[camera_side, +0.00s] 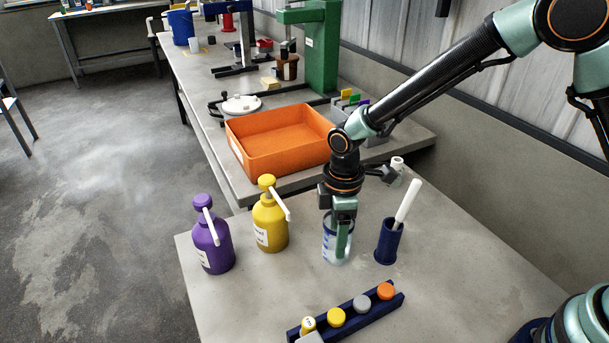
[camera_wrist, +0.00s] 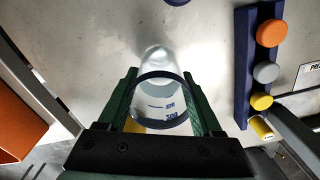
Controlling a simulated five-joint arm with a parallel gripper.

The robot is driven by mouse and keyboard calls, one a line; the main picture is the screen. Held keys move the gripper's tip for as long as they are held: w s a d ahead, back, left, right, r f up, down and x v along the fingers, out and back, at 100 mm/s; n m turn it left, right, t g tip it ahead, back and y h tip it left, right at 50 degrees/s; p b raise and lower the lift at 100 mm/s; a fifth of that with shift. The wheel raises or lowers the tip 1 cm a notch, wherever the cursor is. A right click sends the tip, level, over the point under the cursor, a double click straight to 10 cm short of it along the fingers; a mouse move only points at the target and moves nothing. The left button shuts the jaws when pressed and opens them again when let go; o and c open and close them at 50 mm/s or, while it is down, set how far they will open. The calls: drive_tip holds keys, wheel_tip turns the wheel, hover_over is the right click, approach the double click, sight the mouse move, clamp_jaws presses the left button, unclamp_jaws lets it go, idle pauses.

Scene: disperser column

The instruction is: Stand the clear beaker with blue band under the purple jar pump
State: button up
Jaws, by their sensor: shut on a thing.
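The clear beaker with a blue band (camera_side: 330,250) is upright at the middle of the near table, and my gripper (camera_side: 341,238) is shut on it. In the wrist view the beaker (camera_wrist: 160,98) sits between the green fingers of my gripper (camera_wrist: 160,82), with its dark rim and blue marks showing. I cannot tell whether its base touches the table. The purple pump jar (camera_side: 213,247) stands to the left near the table's edge, its white spout (camera_side: 209,226) slanting down to the right. The beaker is well apart from it.
A yellow pump jar (camera_side: 270,225) stands between the beaker and the purple jar. A dark blue holder (camera_side: 388,243) with a white rod is close on the right. A blue rack (camera_side: 350,314) with coloured caps lies in front. An orange tray (camera_side: 245,160) is behind.

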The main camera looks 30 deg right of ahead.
drive_tip(key=shift+f, duration=0.1)
drive_tip(key=o, duration=1.5)
drive_tip(key=shift+f, duration=0.1)
wheel_tip(320, 180, up, 11)
drive_tip(key=w, duration=0.1)
drive_tip(key=s+d+r+m+t, duration=0.1)
drive_tip(key=s+d+r+m, duration=0.2)
drive_tip(key=d+m, duration=0.1)
drive_tip(key=s+d+r+m+t, duration=0.2)
drive_tip(key=s+d+r+m, duration=0.2)
drive_tip(key=d, duration=0.3)
drive_tip(key=s+d+r+m+t, duration=0.2)
drive_tip(key=s+d+r+m, duration=0.1)
drive_tip(key=d, duration=0.3)
drive_tip(key=shift+s+r+m, duration=0.4)
drive_tip(key=shift+r+m, duration=0.05)
drive_tip(key=shift+m, duration=0.45)
drive_tip(key=shift+o, duration=0.3)
drive_tip(key=shift+s+d+f+m+t, duration=0.1)
drive_tip(key=shift+s+d+m+t, duration=0.2)
drive_tip(key=shift+s+m, duration=0.1)
